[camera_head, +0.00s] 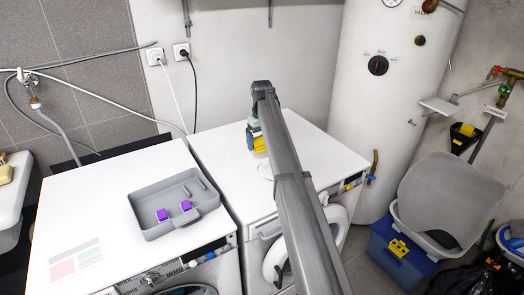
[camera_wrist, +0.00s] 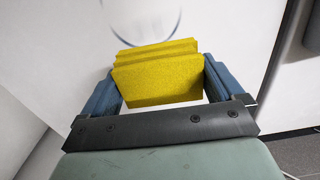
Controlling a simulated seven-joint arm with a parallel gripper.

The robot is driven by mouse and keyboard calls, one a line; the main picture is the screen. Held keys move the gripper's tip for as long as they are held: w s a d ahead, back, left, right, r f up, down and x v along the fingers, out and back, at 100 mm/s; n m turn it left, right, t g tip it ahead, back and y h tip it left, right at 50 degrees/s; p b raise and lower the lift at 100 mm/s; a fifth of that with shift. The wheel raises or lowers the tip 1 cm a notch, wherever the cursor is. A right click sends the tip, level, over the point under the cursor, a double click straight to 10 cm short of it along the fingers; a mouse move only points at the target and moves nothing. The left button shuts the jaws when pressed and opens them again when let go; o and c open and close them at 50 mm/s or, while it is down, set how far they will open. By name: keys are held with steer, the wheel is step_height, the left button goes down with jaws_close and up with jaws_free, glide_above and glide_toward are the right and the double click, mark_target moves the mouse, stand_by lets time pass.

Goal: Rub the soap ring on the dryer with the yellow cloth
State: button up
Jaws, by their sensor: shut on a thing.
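The yellow cloth (camera_wrist: 158,78), folded in layers, sits between the two blue fingers of my gripper (camera_wrist: 162,88) in the wrist view. My gripper (camera_head: 254,136) is shut on it over the rear part of the white dryer top (camera_head: 215,148); the cloth (camera_head: 260,144) shows beside the arm in the head view. The soap ring (camera_wrist: 146,38) is a faint bluish curve just beyond the cloth in the wrist view. I cannot tell whether the cloth touches the dryer.
A white washer (camera_head: 90,205) stands left of the dryer, bearing a grey tray (camera_head: 150,232) with two purple cubes (camera_head: 185,205). A tall white boiler (camera_head: 375,110) stands behind right. A blue crate (camera_head: 395,262) and a grey basket (camera_head: 445,190) are on the right.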

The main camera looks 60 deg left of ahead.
mark_target(265, 162)
steer(key=shift+d+f, duration=0.1)
steer(key=shift+f, duration=3.95)
steer(key=shift+d+f, duration=0.1)
steer(key=shift+d, duration=0.85)
steer(key=shift+c, duration=0.4)
steer(key=shift+s+d, duration=0.1)
steer(key=shift+d, duration=4.75)
steer(key=shift+w+a, duration=0.15)
steer(key=shift+w, duration=0.7)
steer(key=shift+a, duration=5.7)
steer(key=shift+w, duration=0.75)
steer(key=shift+d, duration=5.7)
step_height(265, 162, up, 8)
steer(key=shift+w, duration=0.1)
